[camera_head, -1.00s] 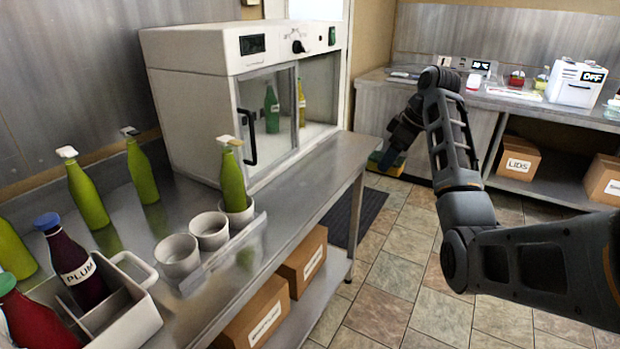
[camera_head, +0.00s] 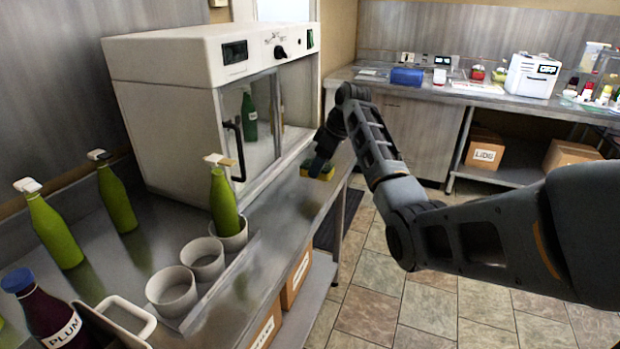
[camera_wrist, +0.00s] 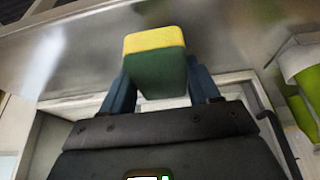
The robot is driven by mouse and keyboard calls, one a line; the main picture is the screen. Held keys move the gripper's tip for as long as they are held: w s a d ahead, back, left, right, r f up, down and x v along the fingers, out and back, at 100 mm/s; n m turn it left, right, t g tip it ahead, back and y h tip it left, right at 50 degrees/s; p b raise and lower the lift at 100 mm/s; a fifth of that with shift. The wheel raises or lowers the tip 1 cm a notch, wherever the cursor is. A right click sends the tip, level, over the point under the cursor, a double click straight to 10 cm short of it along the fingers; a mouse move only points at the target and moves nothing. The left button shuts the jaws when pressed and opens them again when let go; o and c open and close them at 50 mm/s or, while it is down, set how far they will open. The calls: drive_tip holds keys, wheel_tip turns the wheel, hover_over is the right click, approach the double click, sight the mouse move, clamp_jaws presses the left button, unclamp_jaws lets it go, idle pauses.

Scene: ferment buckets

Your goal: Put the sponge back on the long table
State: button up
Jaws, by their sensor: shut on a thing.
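The sponge, yellow on one side and green on the other, is held in my gripper (camera_wrist: 160,88). In the wrist view the sponge (camera_wrist: 155,62) sits between the two blue fingers. In the head view the sponge (camera_head: 318,171) shows as a small yellow and green patch below my gripper (camera_head: 316,162), near the right edge of the long metal table (camera_head: 262,262), just in front of the white cabinet. I cannot tell whether the sponge touches the tabletop.
A white glass-fronted cabinet (camera_head: 180,95) stands at the table's back. Three white cups (camera_head: 172,291) stand in a row, one holding a green bottle (camera_head: 222,198). Other green bottles (camera_head: 52,232) stand at left. A back counter (camera_head: 440,90) holds a white device (camera_head: 531,75). Bare tabletop lies right of the cups.

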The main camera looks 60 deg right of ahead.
sight(311, 191)
drive_tip(key=shift+w+a+f, duration=0.2)
drive_tip(key=shift+w+f, duration=0.2)
drive_tip(key=shift+w, duration=0.25)
drive_tip(key=shift+w+a+f, duration=0.15)
drive_tip(key=shift+w+f, duration=0.25)
drive_tip(key=shift+w, duration=0.2)
drive_tip(key=shift+f+p, duration=0.5)
drive_tip(key=shift+f, duration=1.55)
drive_tip(key=o, duration=0.9)
drive_tip(key=shift+f, duration=0.1)
drive_tip(key=shift+o, duration=0.2)
drive_tip(key=b+v, duration=0.1)
drive_tip(key=v, duration=1.1)
drive_tip(key=shift+w, duration=0.1)
